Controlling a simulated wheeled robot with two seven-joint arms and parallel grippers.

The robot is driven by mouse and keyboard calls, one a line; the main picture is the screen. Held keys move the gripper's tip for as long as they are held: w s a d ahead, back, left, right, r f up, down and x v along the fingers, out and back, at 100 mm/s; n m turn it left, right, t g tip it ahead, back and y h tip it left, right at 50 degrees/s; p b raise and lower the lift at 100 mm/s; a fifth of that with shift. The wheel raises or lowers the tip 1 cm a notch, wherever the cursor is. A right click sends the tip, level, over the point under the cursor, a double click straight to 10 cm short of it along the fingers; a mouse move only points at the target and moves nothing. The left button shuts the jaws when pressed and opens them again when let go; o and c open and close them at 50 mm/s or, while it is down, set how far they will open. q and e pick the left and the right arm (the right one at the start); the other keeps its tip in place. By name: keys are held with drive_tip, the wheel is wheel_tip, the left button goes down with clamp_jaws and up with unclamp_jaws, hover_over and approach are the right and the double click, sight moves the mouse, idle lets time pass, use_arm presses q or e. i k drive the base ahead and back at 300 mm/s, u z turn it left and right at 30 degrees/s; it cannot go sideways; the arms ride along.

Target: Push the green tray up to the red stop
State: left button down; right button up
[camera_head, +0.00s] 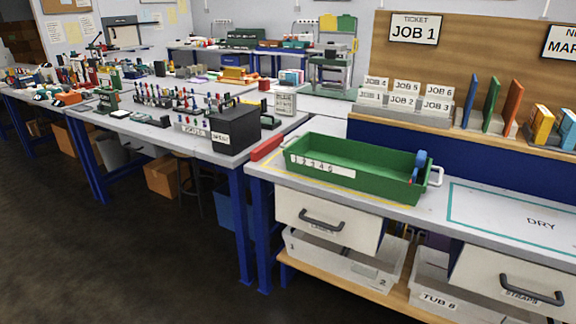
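The green tray (375,183) sits on the light grey worktop at centre right, inside a yellow outline. It is long and low, with a white number label on its front side and a white handle at each end. A blue and red item (419,162) is at its right end. The red stop (265,148) is a short red block on the worktop's left edge, just left of the tray. A small gap seems to lie between them, but I cannot tell exactly. Neither of my grippers is in view.
A black box (235,129) stands on the neighbouring table to the left. A wooden-backed shelf with job cards (403,101) rises behind the tray. Drawers (325,219) and tubs are below the worktop.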

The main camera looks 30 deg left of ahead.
sight(382, 172)
drive_tip(key=z, duration=0.45)
drive_tip(key=k, duration=0.25)
drive_tip(key=u, duration=1.65)
drive_tip(key=i, duration=0.95)
drive_tip(key=z, duration=0.5)
drive_tip(key=i, duration=0.85)
drive_tip(key=z, duration=0.7)
